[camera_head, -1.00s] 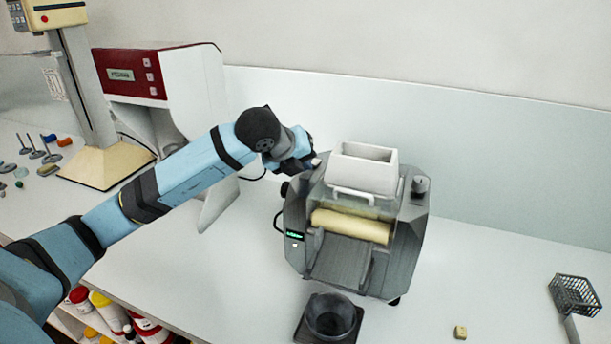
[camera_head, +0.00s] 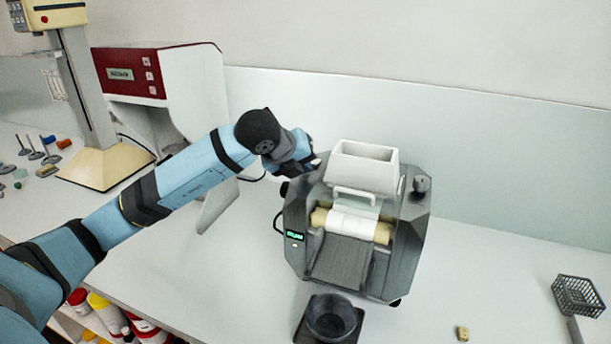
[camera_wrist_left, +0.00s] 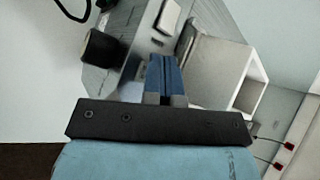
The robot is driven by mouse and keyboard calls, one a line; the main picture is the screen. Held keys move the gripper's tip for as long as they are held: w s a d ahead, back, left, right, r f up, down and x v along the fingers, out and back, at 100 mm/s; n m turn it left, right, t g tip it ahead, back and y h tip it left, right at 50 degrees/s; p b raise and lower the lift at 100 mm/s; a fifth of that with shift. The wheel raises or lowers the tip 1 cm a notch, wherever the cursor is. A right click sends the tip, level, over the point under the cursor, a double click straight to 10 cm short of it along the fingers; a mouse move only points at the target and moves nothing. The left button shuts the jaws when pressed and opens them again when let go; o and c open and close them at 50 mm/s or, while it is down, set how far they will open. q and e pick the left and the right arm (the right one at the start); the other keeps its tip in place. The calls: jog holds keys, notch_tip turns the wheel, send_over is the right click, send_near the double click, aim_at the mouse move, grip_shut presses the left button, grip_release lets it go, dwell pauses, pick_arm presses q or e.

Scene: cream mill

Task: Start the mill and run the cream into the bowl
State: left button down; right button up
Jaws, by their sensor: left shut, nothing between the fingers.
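The grey mill (camera_head: 337,255) stands on the counter with a white hopper (camera_head: 366,167) on top. White cream (camera_head: 352,224) covers the middle of its pale roller (camera_head: 320,216). The display (camera_head: 294,236) on its left front is lit green. A dark bowl (camera_head: 331,317) stands on a dark square base in front of the mill, and I see no cream in it. My left gripper (camera_head: 314,163) is at the mill's upper left side. In the left wrist view, its blue fingers (camera_wrist_left: 163,75) are shut and empty, close to the mill's side; I cannot tell if they touch.
A red and white machine (camera_head: 185,80) stands behind my left arm, and a beige stand mixer (camera_head: 100,165) is further left. A dark basket (camera_head: 577,296) and a small yellowish block (camera_head: 462,333) lie at the right. The counter right of the mill is mostly clear.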

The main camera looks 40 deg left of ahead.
pick_arm(q)
jog(key=shift+r, duration=0.75)
jog(key=shift+r, duration=0.1)
jog(key=shift+r+p, duration=1.3)
jog(key=shift+r, duration=1.1)
